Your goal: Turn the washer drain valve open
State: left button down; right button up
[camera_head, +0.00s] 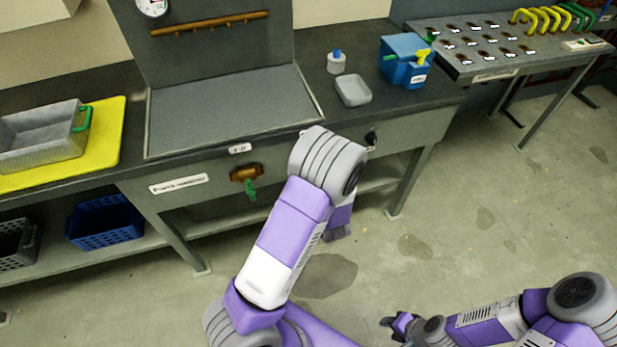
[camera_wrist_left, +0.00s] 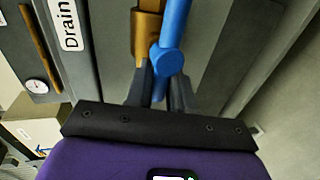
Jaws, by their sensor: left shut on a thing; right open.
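The drain valve shows in the left wrist view as a brass body (camera_wrist_left: 147,32) with a blue handle (camera_wrist_left: 174,25), beside a white label reading "Drain" (camera_wrist_left: 68,24). My left gripper (camera_wrist_left: 160,88) is shut on the blue handle, with a dark finger on each side of its lower part. In the head view my left arm covers this valve and gripper, so the contact is hidden there. My right gripper (camera_head: 395,325) is open and empty, low over the floor at the bottom, away from the bench.
Another brass valve (camera_head: 243,173) with a green handle is on the bench front. Baskets sit on the lower shelf. Floor at right is clear.

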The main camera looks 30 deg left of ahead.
pick_arm(q)
jog(key=shift+f, duration=0.1)
dwell(0.3)
jog(key=c, duration=1.1)
grip_release()
jog(key=shift+d, duration=0.1)
jog(key=p+v, duration=0.1)
jog(key=v, duration=0.6)
jog(key=shift+s+d, duration=0.1)
jog(key=shift+s, duration=0.15)
